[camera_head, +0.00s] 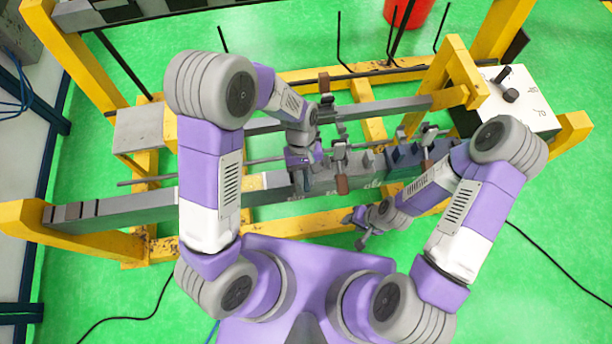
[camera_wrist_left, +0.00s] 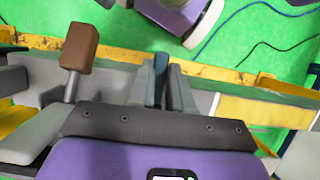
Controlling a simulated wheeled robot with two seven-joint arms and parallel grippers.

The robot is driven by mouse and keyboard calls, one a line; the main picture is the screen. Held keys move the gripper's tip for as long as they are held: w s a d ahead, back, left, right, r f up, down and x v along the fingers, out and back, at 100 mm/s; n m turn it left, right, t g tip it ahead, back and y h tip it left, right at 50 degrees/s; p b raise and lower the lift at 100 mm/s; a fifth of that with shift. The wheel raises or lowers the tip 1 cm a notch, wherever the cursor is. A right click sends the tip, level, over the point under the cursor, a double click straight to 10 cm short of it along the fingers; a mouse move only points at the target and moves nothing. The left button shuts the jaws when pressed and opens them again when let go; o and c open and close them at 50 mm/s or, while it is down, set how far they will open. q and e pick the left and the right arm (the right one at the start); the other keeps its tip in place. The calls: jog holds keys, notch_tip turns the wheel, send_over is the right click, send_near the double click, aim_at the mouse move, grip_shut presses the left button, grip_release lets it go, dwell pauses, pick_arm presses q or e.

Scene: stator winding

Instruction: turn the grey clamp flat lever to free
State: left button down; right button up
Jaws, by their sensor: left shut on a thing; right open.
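My left gripper (camera_head: 303,186) is over the long grey beam, left of a clamp with a brown handle (camera_head: 342,185). In the left wrist view its two grey fingers (camera_wrist_left: 161,90) are shut on a thin, upright, dark blue-grey flat piece (camera_wrist_left: 160,68), which looks like the clamp's flat lever. Only its top edge and part of its face show between the fingers; its base is hidden. In the head view my arm hides this lever. My right gripper (camera_head: 355,230) is open and empty, in front of the beam and low to the right.
A brown-handled lever (camera_wrist_left: 78,50) stands close left of the left fingers in the wrist view. Another brown-handled clamp (camera_head: 428,165) is further right on the beam. A yellow frame (camera_head: 80,245) surrounds the beam. A white control box (camera_head: 530,95) stands at the right.

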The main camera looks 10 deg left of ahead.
aim_at(304, 172)
pick_arm(q)
jog(key=shift+w, duration=0.1)
jog(key=c, duration=1)
grip_release()
jog(key=shift+c, duration=0.2)
jog(key=shift+r, duration=0.1)
jog(key=p+v, duration=0.1)
jog(key=v, duration=0.6)
jog(key=shift+r, duration=0.2)
